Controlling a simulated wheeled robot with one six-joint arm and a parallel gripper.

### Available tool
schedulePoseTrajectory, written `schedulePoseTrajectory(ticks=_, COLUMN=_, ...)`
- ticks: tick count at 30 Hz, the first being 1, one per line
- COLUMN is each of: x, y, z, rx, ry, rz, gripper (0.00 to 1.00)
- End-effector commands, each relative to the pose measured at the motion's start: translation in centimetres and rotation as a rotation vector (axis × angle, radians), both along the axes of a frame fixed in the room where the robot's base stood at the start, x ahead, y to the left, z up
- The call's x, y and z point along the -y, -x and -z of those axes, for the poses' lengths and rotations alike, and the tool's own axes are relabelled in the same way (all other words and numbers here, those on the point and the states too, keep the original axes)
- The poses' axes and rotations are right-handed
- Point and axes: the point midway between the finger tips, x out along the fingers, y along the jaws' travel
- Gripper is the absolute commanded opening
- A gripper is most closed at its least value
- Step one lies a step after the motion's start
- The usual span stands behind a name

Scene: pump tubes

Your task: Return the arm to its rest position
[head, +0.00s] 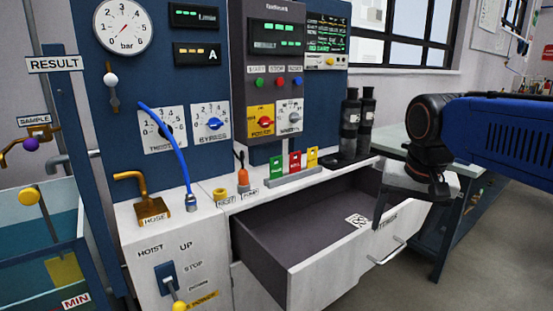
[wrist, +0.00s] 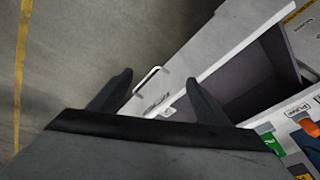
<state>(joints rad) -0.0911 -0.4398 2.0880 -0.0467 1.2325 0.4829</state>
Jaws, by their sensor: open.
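My gripper (head: 407,250) is at the right of the head view, at the end of my blue and black arm. Its two fingers point down and are apart, with nothing between them that I can see held. In the wrist view my gripper (wrist: 158,78) shows both dark fingertips spread. The drawer (head: 300,250) is pulled open below the counter, and my gripper is over its front right end. The drawer's handle (head: 388,252) appears between the fingers in the wrist view (wrist: 150,80), but I cannot tell the height gap.
The counter carries red, green and yellow tags (head: 295,163) and two black cylinders (head: 350,125). A grey-green table (head: 400,140) stands behind my arm. Open floor (wrist: 70,70) lies in front of the drawer.

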Motion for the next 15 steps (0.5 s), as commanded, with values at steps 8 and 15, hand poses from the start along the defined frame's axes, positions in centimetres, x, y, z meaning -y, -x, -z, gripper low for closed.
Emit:
schedulePoseTrajectory(ticks=8, x=1.4, y=7.3, z=6.8, rx=0.074, ry=0.045, rz=-0.191, gripper=0.70)
schedulePoseTrajectory(ticks=15, x=1.9, y=11.8, z=12.1, rx=0.127, ry=0.090, rz=-0.322, gripper=0.70)
